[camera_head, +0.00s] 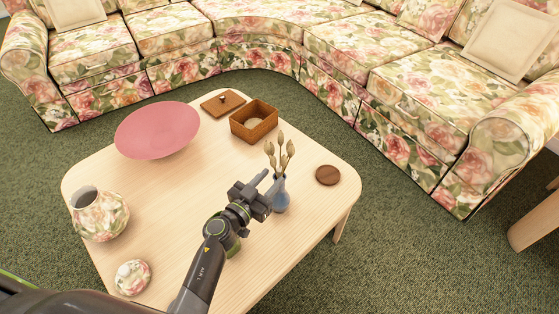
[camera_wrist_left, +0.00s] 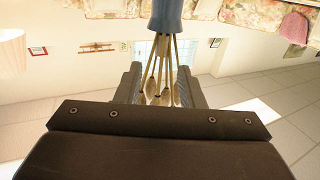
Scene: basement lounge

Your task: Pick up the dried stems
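The dried stems (camera_head: 280,156), tan with bud-like heads, stand in a small blue vase (camera_head: 281,201) near the right side of the table. In the left wrist view the picture is upside down: the stems (camera_wrist_left: 163,72) hang from the blue vase (camera_wrist_left: 167,14) at the top. My left gripper (camera_head: 269,184) is beside the vase and stems. In its wrist view the fingers (camera_wrist_left: 160,88) are apart, with the stems showing in the gap between them. I cannot tell whether the fingers touch them. My right gripper is not in view.
The pale wooden table (camera_head: 190,195) also bears a pink bowl (camera_head: 157,130), an open wooden box (camera_head: 254,120), its lid (camera_head: 223,103), a brown coaster (camera_head: 327,175), a floral jar (camera_head: 101,218) and a floral lid (camera_head: 132,277). A floral sofa (camera_head: 420,95) curves behind.

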